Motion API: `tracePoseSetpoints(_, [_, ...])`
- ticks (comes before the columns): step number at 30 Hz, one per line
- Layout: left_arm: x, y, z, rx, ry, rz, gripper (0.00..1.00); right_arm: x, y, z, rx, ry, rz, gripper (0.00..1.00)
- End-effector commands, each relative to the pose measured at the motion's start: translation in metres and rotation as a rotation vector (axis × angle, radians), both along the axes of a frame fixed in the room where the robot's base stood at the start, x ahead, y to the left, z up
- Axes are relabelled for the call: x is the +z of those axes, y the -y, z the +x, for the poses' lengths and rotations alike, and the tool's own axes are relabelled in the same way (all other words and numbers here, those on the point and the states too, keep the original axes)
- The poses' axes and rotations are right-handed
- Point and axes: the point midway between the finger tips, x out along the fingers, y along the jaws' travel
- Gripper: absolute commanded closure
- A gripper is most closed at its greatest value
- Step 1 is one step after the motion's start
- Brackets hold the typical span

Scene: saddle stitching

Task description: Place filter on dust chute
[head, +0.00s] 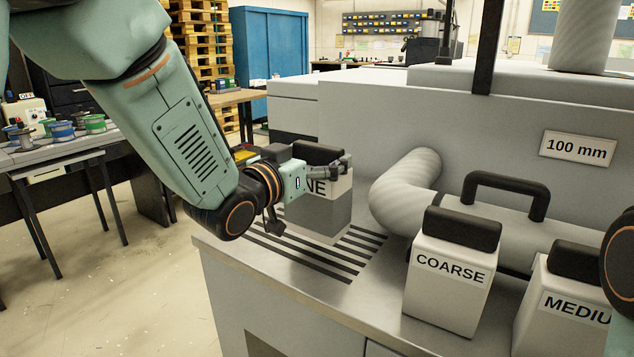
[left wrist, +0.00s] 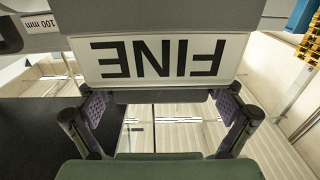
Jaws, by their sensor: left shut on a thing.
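The FINE filter (head: 322,217) is a pale grey block with a black handle on top and a label partly hidden by my gripper. It is upright over a slotted grate (head: 335,266) on the metal bench; I cannot tell whether its base touches. My left gripper (head: 330,170) is shut on the filter near its top. In the left wrist view, the FINE label (left wrist: 160,58) appears upside down beyond the gripper's fingers (left wrist: 160,115). No part is labelled as the dust chute; a ribbed grey duct (head: 405,190) curves down beside the grate. My right gripper is not in view.
The COARSE filter (head: 445,285) and MEDIUM filter (head: 565,315) stand on the bench to the right, with black handles. A large grey machine with a 100 mm sign (head: 577,149) stands behind. A black-handled cylinder (head: 500,225) lies between. The bench's left edge is close to the grate.

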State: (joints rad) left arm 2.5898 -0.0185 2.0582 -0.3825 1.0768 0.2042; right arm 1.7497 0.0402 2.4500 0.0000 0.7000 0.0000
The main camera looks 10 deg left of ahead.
Motion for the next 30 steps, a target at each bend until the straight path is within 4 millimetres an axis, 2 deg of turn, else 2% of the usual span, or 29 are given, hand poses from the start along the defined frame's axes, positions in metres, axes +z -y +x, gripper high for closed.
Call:
tracePoseSetpoints(4, [-0.010, -0.001, 0.002, 0.000, 0.002, -0.002, 0.69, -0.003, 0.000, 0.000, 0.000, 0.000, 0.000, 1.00])
tracePoseSetpoints(10, [-0.037, -0.001, 0.003, -0.001, 0.002, -0.001, 0.69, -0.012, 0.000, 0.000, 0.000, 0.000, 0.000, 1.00])
tracePoseSetpoints(23, [-0.042, -0.001, 0.003, -0.001, 0.004, -0.001, 0.69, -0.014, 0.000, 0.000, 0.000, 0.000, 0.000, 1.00])
tracePoseSetpoints(24, [-0.042, -0.001, 0.003, -0.001, 0.001, -0.001, 0.03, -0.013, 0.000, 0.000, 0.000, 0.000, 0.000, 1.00])
tracePoseSetpoints(26, [-0.042, -0.001, 0.003, -0.001, 0.001, -0.001, 0.00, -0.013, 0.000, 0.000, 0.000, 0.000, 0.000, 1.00])
tracePoseSetpoints(30, [-0.042, -0.001, 0.003, -0.001, 0.001, -0.001, 0.00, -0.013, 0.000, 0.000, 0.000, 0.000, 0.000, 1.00])
